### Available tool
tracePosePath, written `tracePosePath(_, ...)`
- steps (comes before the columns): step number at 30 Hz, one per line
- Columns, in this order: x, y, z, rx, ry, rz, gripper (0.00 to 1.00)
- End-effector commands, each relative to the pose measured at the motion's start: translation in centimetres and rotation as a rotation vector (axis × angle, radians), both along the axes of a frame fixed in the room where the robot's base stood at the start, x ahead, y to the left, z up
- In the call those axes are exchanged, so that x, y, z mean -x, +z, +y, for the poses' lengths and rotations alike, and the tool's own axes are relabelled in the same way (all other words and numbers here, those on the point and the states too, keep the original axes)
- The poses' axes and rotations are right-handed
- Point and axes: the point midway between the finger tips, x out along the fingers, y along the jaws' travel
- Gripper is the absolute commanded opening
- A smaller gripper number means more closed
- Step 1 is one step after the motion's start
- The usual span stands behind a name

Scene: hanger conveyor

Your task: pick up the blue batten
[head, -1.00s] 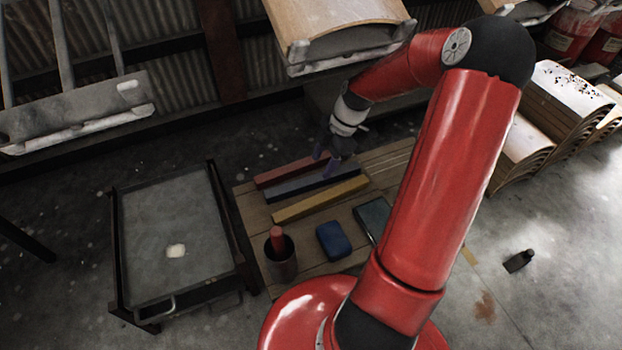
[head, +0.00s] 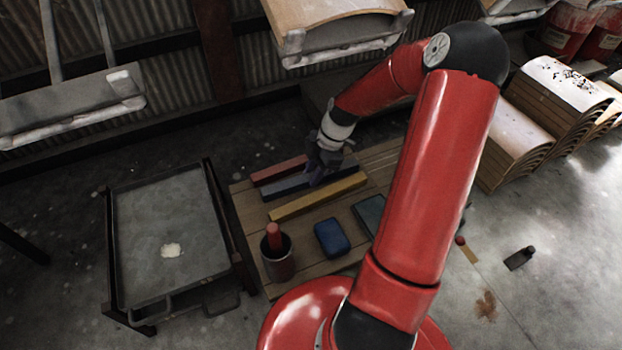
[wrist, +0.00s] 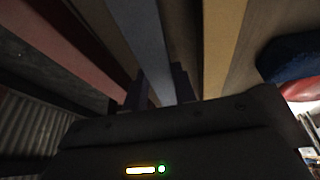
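The blue batten (head: 287,187) is a long dark blue bar lying on the wooden platform, between a red batten (head: 278,170) and a yellow batten (head: 317,196). My gripper (head: 320,175) is down at its right part. In the wrist view the blue batten (wrist: 140,45) runs between my two fingers (wrist: 158,92), one on each side. The fingers look very close to its sides, but whether they press on it cannot be made out. The red batten (wrist: 65,45) and yellow batten (wrist: 222,45) lie on either side.
A pot (head: 277,262) with a red cylinder, a blue block (head: 332,238) and a dark flat item (head: 369,214) stand on the platform (head: 246,208). A grey tray cart (head: 172,215) is at left. A loaded hanger (head: 338,30) hangs behind my arm.

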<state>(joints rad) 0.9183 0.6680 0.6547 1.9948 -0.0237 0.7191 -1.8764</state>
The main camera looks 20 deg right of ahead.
Motion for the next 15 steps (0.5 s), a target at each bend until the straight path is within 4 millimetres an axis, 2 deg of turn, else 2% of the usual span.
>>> tracePosePath(1, -0.01, 0.01, 0.00, 0.000, 0.000, 0.000, 0.11)
tracePosePath(3, -0.01, 0.02, -0.01, 0.000, 0.000, 0.000, 0.02)
tracePosePath(11, -0.02, 0.13, -0.01, 0.000, 0.000, 0.000, 0.01)
tracePosePath(15, -0.02, 0.83, -0.02, 0.000, 0.000, -0.001, 0.01)
